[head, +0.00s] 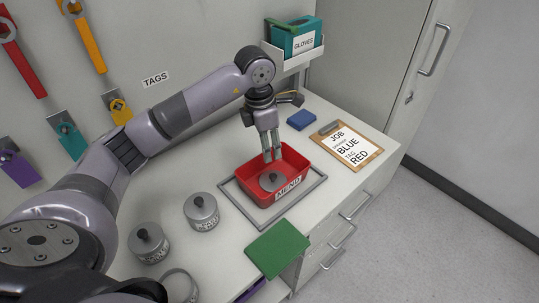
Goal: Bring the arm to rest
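My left arm comes in from the left and reaches over the bench. My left gripper (272,158) points straight down above the red tray (301,164) labelled MEND. Its two fingers look close together, with their tips just over the far part of the tray. I cannot tell whether they are fully shut. A grey lidded pot (272,181) with a dark knob sits in the tray, just below and in front of the fingertips. It appears apart from the fingers. My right gripper is not in view.
A clipboard (347,145) and a blue block (301,119) lie at the right. A gloves box (293,38) and coloured tools (66,134) are along the back wall.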

